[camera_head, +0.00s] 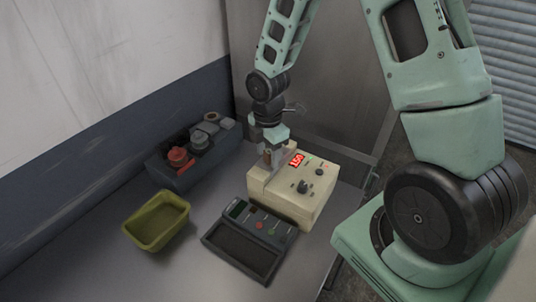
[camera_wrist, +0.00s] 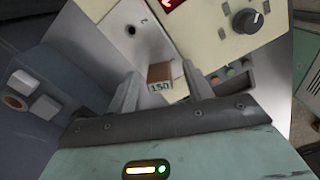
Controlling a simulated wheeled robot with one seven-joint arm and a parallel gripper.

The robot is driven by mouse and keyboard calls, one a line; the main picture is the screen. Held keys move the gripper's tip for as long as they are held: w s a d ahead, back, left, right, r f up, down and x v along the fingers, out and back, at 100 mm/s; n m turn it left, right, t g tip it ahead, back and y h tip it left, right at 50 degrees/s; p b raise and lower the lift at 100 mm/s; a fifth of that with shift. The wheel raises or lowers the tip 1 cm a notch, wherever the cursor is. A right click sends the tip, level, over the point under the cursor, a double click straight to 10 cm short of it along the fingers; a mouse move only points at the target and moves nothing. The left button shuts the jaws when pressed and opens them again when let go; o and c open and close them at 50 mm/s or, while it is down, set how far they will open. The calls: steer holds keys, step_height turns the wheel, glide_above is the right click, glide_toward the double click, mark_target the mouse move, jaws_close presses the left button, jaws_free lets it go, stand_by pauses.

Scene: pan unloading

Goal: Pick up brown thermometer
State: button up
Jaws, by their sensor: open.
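The brown thermometer (camera_wrist: 159,73) shows in the wrist view as a small brown block with a pale front reading "150". It lies between the two fingers of my gripper (camera_wrist: 160,69), with a visible gap on each side. My gripper is open and the fingers are not closed on it. In the head view my gripper (camera_head: 270,157) points down at the left part of a cream box (camera_head: 315,205) with a red "150" display. The thermometer cannot be made out clearly there, as the fingers cover that spot.
A dark grey device with a shallow tray (camera_head: 240,250) lies in front of the cream box. A yellow-green bin (camera_head: 157,238) stands to the left. A dark blue-grey holder (camera_head: 190,177) with red and grey items stands behind the bin. A metal panel rises at the back.

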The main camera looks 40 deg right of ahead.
steer(key=shift+f, duration=0.25)
jaws_close()
